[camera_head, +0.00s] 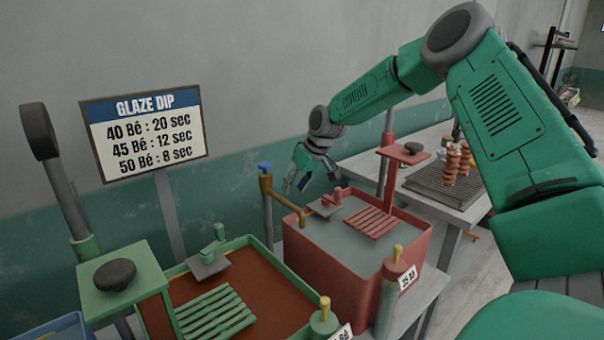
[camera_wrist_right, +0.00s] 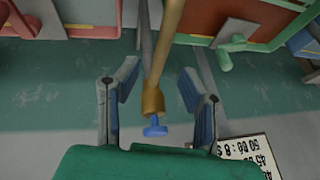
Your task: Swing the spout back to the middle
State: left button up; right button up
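The brass spout (camera_head: 285,203) sticks out from an upright brass pipe with a blue tap handle (camera_head: 265,166) on top, standing behind the gap between the two tanks. Its bent end hangs over the left part of the red tank (camera_head: 337,272). My right gripper (camera_head: 297,185) is open and empty, just right of the pipe top. In the right wrist view, the brass pipe (camera_wrist_right: 166,65) lies between the spread fingers (camera_wrist_right: 157,75), with the blue handle (camera_wrist_right: 155,131) near the palm; I cannot tell whether they touch it. My left gripper is out of view.
The green tank (camera_head: 270,258) with brown glaze stands left of the red one. A slatted rack (camera_head: 370,222) and red post stand at the red tank. A glaze sign (camera_head: 145,130) is behind. A side table (camera_head: 450,208) holds clay pieces.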

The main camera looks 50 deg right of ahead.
jog(key=v, duration=0.6)
jog(key=shift+r, duration=0.2)
jog(key=shift+s+d, duration=0.1)
jog(key=shift+s, duration=0.05)
